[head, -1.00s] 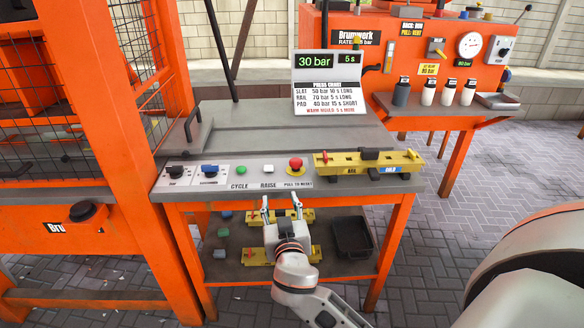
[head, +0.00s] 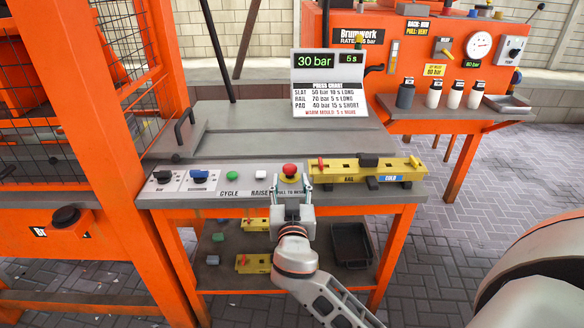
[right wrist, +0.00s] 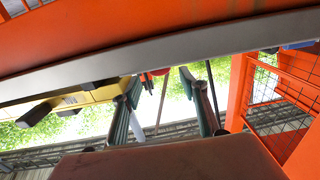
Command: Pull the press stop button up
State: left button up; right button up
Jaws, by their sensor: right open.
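The press stop button is a red mushroom knob (head: 290,170) on the grey control panel, above the "pull to reset" label. My right gripper (head: 293,188) is open, just in front of the button at the panel's front edge. Its two fingers stand apart, one on each side of the button's line. In the right wrist view the open fingers (right wrist: 160,85) frame a small bit of the red button (right wrist: 150,73). Whether a finger touches it cannot be told. My left gripper is not in view.
Left of the button are a white button (head: 260,174), a green cycle button (head: 232,175) and two switches. A yellow rail mould (head: 360,170) lies close on its right. A black tray (head: 350,243) and yellow moulds sit on the shelf below. The press frame (head: 125,150) stands left.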

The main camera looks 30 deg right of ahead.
aim_at(290, 173)
jog(key=x, duration=0.6)
jog(key=shift+w+d, duration=0.2)
jog(key=shift+w, duration=0.1)
